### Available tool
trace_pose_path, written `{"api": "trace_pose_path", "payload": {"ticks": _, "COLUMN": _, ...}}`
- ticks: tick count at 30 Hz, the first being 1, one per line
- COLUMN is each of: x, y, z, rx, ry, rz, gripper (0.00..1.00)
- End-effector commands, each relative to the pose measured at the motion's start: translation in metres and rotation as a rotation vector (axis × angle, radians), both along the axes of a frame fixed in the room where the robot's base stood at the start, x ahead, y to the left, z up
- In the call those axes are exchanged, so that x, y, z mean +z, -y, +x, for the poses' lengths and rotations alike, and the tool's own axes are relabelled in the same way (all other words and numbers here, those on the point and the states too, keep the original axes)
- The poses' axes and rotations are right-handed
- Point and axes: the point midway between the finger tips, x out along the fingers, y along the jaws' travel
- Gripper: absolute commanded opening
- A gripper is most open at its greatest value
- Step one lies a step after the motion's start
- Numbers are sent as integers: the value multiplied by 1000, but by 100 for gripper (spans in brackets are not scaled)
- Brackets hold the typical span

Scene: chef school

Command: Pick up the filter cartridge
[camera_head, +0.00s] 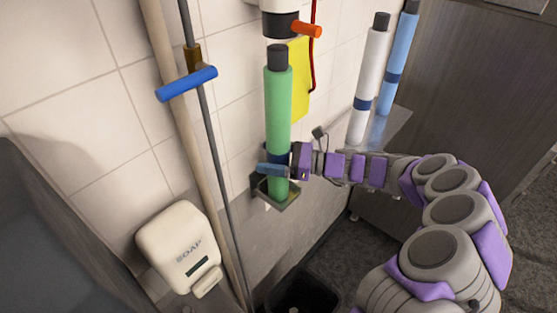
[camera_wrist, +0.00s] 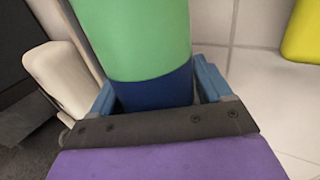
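The green filter cartridge (camera_head: 279,105) stands upright by the tiled wall in the head view, with a dark cap and a dark blue band low down. Its lower end is at a small wall bracket (camera_head: 287,199); I cannot tell whether it rests there. My gripper (camera_head: 276,164) reaches in from the right, with its blue fingers around the cartridge at the band. In the wrist view the fingers (camera_wrist: 153,88) lie close against both sides of the cartridge (camera_wrist: 135,35) and seem shut on it. The far side of the cartridge is hidden.
A white cartridge (camera_head: 369,80) and a blue one (camera_head: 398,65) stand on a shelf to the right. A soap dispenser (camera_head: 180,247) and poles with a blue handle (camera_head: 187,84) are at left. A red-orange valve handle (camera_head: 308,29) is just above the cartridge, near a yellow tag (camera_head: 300,85).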

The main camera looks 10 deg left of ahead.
Motion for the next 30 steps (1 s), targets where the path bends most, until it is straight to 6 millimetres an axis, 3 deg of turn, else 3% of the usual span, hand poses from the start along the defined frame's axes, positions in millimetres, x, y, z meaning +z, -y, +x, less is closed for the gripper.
{"api": "trace_pose_path", "payload": {"ticks": 2, "x": 0, "y": 0, "z": 0, "rx": 0, "ry": 0, "rz": 0, "gripper": 70}}
{"api": "trace_pose_path", "payload": {"ticks": 24, "x": 0, "y": 1, "z": 1, "rx": -3, "ry": 0, "rz": 0, "gripper": 0}}
{"api": "trace_pose_path", "payload": {"ticks": 30, "x": 1, "y": 1, "z": 1, "rx": -4, "ry": 0, "rz": 1, "gripper": 0}}
